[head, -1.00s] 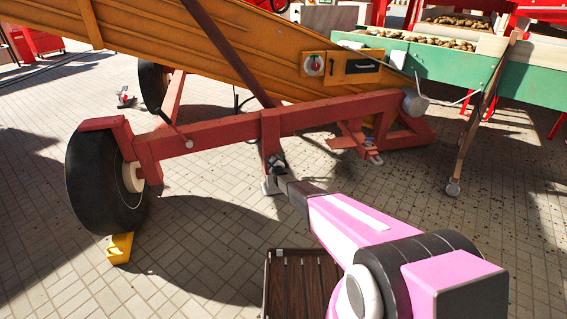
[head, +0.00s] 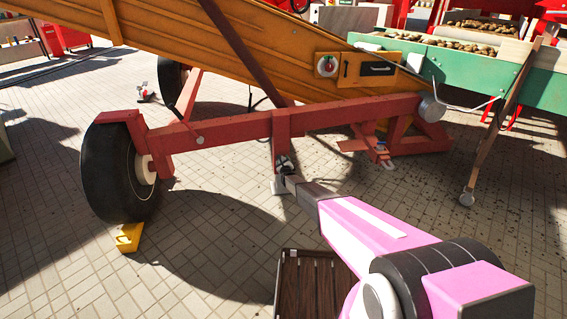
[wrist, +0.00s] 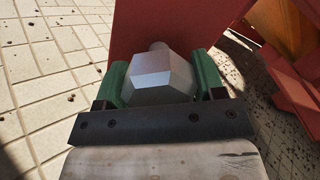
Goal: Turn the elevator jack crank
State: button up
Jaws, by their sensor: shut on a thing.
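The elevator's red frame (head: 235,128) carries a red jack post (head: 281,140) with a pale foot (head: 279,187) at the paving. My gripper (head: 287,169) is at the lower part of this post, small and dark in the head view. In the wrist view, my gripper's green fingers (wrist: 160,75) are shut on a grey, faceted crank part (wrist: 163,77). It sits in front of the post's red face (wrist: 180,28). A short round grey stub shows behind it. The rest of the crank is hidden.
A black wheel (head: 115,172) with a yellow chock (head: 129,237) stands at left. A dark slatted crate (head: 308,285) lies below my arm. A green conveyor (head: 450,70) with potatoes and its leg (head: 485,150) are at right. Paving at lower left is clear.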

jog(key=o, duration=1.3)
jog(key=shift+s, duration=0.15)
jog(key=v, duration=1)
jog(key=shift+s, duration=0.3)
